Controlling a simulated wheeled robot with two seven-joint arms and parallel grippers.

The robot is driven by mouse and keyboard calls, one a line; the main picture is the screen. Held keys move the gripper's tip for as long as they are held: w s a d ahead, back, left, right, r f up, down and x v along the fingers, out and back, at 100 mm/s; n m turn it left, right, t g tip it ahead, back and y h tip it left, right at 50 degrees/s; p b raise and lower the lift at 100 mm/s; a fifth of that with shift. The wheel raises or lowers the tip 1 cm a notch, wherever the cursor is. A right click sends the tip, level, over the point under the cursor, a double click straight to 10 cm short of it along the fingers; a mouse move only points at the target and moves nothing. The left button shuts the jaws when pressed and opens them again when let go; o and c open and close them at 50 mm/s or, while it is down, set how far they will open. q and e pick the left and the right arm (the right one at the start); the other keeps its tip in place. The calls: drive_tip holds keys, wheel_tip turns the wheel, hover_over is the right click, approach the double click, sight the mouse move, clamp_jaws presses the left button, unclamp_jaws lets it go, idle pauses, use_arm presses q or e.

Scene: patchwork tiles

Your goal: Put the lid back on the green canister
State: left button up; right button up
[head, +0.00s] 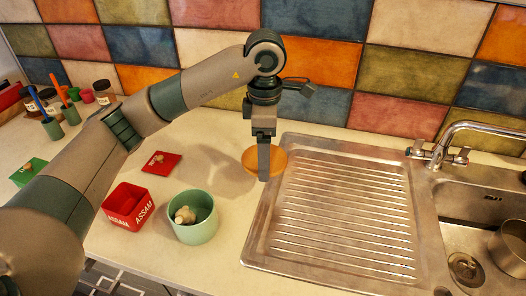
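The green canister (193,231) stands open and upright on the counter, with pale, lumpy contents (185,215) inside. A round orange-brown lid (250,160) is at the left edge of the metal drainboard, up and right of the canister and apart from it. I see the gripper edge-on, so one finger hides the other. I cannot tell whether it grips the lid or whether the lid touches the surface below. My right gripper is not in view.
An open red ASSAM box (130,206) stands close left of the canister, with a red lid (162,162) behind it. A tap (453,143) and sink (485,207) are right.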

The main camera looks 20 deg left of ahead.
sight(252, 165)
use_arm(q)
drive_tip(key=shift+a, duration=0.1)
drive_tip(key=m, duration=0.2)
drive_tip(key=s+m, duration=0.1)
drive_tip(key=m, duration=0.1)
drive_tip(key=a+m, duration=0.1)
drive_tip(key=m, duration=0.1)
drive_tip(key=shift+s+f, duration=0.2)
drive_tip(key=shift+s, duration=0.15)
drive_tip(key=m, duration=0.1)
drive_tip(key=s+m, duration=0.1)
drive_tip(key=m, duration=0.1)
drive_tip(key=a+m, duration=0.1)
drive_tip(key=m, duration=0.1)
drive_tip(key=shift+s+f, duration=0.25)
drive_tip(key=shift+s, duration=0.05)
drive_tip(key=s+m, duration=0.1)
drive_tip(key=m, duration=0.2)
drive_tip(key=s+a+m, duration=0.1)
drive_tip(key=m, duration=0.2)
drive_tip(key=s+f+m, duration=0.1)
drive_tip(key=m, duration=0.3)
drive_tip(key=shift+s+a, duration=0.25)
drive_tip(key=shift+d, duration=0.15)
